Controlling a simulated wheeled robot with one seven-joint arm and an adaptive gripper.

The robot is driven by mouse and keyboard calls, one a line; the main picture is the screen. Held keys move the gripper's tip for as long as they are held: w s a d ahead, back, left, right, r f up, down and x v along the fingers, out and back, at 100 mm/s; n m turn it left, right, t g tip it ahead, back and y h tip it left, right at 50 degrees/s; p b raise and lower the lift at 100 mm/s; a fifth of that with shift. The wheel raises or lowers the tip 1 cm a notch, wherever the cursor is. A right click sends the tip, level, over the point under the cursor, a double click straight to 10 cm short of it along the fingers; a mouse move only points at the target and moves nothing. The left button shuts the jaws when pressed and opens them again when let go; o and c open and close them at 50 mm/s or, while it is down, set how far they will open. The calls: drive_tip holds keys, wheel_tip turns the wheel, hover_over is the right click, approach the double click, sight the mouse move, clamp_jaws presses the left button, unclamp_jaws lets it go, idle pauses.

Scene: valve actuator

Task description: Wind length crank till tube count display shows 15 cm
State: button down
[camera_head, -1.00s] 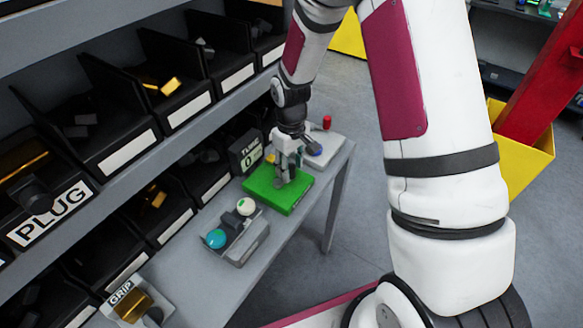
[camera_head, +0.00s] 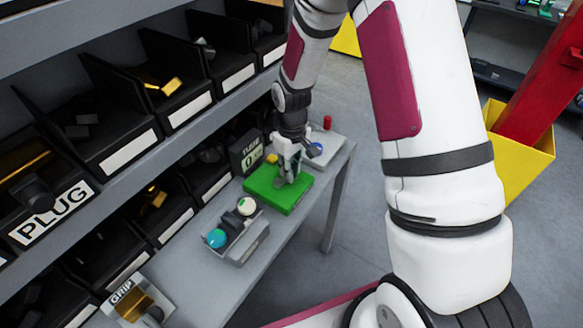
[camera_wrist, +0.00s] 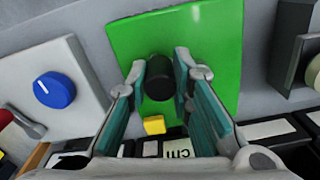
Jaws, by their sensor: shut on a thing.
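The length crank's black knob (camera_wrist: 157,78) stands on a green plate (camera_wrist: 215,40) in the wrist view. My gripper (camera_wrist: 163,82) has its teal-padded fingers on either side of the knob and is shut on it. In the head view my gripper (camera_head: 284,180) is over the green plate (camera_head: 268,194) and hides most of the crank. The tube count display (camera_head: 246,156) is a dark box behind the plate; it shows a 0 and a second mark I cannot read surely. A "cm" label (camera_wrist: 178,148) shows at the bottom of the wrist view.
A grey unit with a teal ball knob (camera_head: 216,238) stands in front of the plate. A panel with a blue dial (camera_wrist: 54,90) and a red part is on the other side. A yellow block (camera_wrist: 154,125) lies near the crank. Black bins line the shelf.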

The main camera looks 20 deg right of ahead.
drive_tip(key=m, duration=0.2)
drive_tip(key=s+m, duration=0.1)
drive_tip(key=m, duration=0.1)
drive_tip(key=shift+s+a+p, duration=0.1)
drive_tip(key=shift+s+p, duration=0.2)
drive_tip(key=shift+p, duration=0.05)
drive_tip(key=m, duration=0.2)
drive_tip(key=s+m, duration=0.1)
drive_tip(key=shift+s+a+m+p, duration=0.1)
drive_tip(key=shift+a+m+p, duration=0.15)
drive_tip(key=shift+m+p, duration=0.05)
drive_tip(key=m, duration=0.2)
drive_tip(key=s+a+m, duration=0.1)
drive_tip(key=m, duration=0.1)
drive_tip(key=shift+s+m+p, duration=0.1)
drive_tip(key=shift+m+p, duration=0.2)
drive_tip(key=shift+p, duration=0.1)
drive_tip(key=shift+s+a+m, duration=0.15)
drive_tip(key=shift+a+m, duration=0.25)
drive_tip(key=shift+m, duration=0.7)
drive_tip(key=shift+s+a+m, duration=0.15)
drive_tip(key=shift+a+m, duration=0.2)
drive_tip(key=shift+m, duration=0.75)
drive_tip(key=c, duration=1.4)
unclamp_jaws()
drive_tip(key=shift+r, duration=0.1)
